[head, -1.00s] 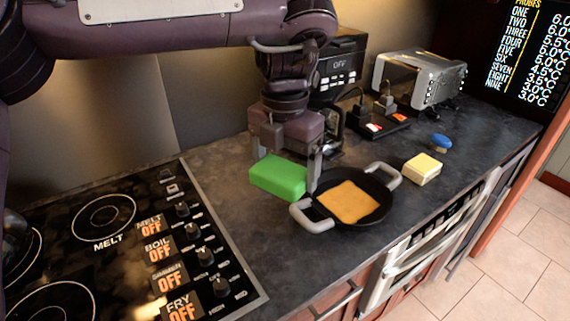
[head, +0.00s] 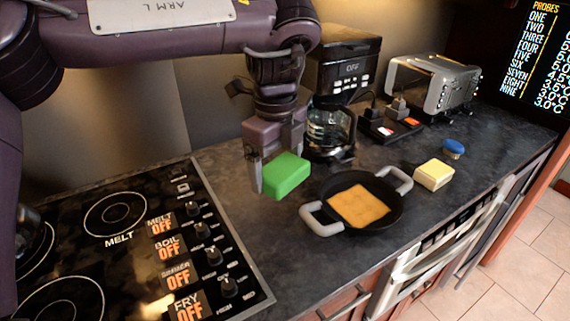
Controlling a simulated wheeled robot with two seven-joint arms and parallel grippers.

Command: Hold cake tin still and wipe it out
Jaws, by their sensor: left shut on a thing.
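The cake tin (head: 388,217) is a round black pan with two grey handles, on the dark counter in the head view. A flat orange-brown square (head: 358,206) lies inside it; I cannot tell if it is cloth or food. My left gripper (head: 277,168) points down, left of the tin, shut on a green block (head: 287,177) that looks like a sponge. The block is tilted and apart from the tin. Part of the block's back is hidden by the gripper. My right gripper is not in view.
A hob (head: 130,250) with knobs lies at the left. A coffee maker (head: 345,60) with a glass jug (head: 330,130) stands behind. A pale yellow block (head: 434,175), a blue brush (head: 452,148) and a toaster (head: 432,80) are to the right. The counter's front edge is close to the tin.

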